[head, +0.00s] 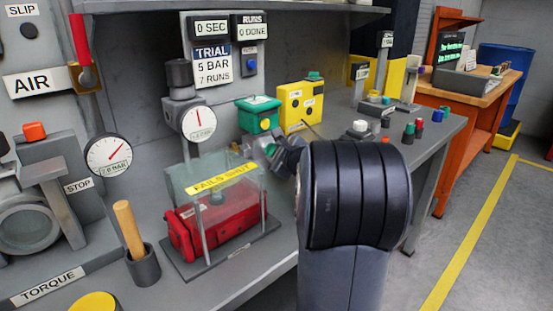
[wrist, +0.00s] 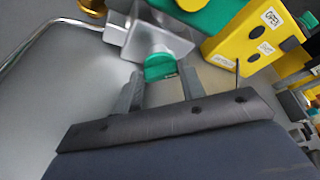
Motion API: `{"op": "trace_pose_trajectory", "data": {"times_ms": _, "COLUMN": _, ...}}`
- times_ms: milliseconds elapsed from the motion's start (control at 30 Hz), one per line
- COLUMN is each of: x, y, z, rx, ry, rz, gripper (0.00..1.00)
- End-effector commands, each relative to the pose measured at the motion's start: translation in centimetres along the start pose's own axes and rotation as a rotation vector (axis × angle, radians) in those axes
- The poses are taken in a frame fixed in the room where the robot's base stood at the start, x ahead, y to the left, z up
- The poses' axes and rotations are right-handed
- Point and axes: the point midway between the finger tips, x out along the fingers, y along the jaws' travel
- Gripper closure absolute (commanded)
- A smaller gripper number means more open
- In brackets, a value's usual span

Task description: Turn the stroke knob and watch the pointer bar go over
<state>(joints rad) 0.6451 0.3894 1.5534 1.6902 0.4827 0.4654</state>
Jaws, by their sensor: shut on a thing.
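In the wrist view, my gripper (wrist: 160,74) has its two fingers on either side of a green knob (wrist: 159,66), shut on it. The knob sits on a grey metal block (wrist: 150,40); no label on it is readable, so I take it as the stroke knob. In the head view, my gripper (head: 263,149) is small and partly hidden, at the back right corner of the clear cover (head: 188,178). A red actuator body (head: 183,237) sits under that cover, which has a yellow "FAILS SHUT" label. I cannot make out the pointer bar clearly.
A yellow box (head: 300,102) with OPEN and SHUT labels and a green-lidded box (head: 259,114) stand behind my gripper. A gauge column (head: 197,122) rises at the cover's back left. Small coloured knobs (head: 409,134) stand to the right on the bench.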

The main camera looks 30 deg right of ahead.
Motion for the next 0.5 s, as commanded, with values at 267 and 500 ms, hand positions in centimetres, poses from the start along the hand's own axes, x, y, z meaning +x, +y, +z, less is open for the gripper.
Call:
{"op": "trace_pose_trajectory", "data": {"times_ms": 267, "x": 0.01, "y": 0.07, "z": -0.02, "rx": -0.009, "ry": 0.001, "rz": -0.002, "gripper": 0.85}}
{"op": "trace_pose_trajectory", "data": {"times_ms": 500, "x": 0.01, "y": 0.07, "z": -0.02, "rx": -0.008, "ry": 0.001, "rz": -0.002, "gripper": 0.59}}
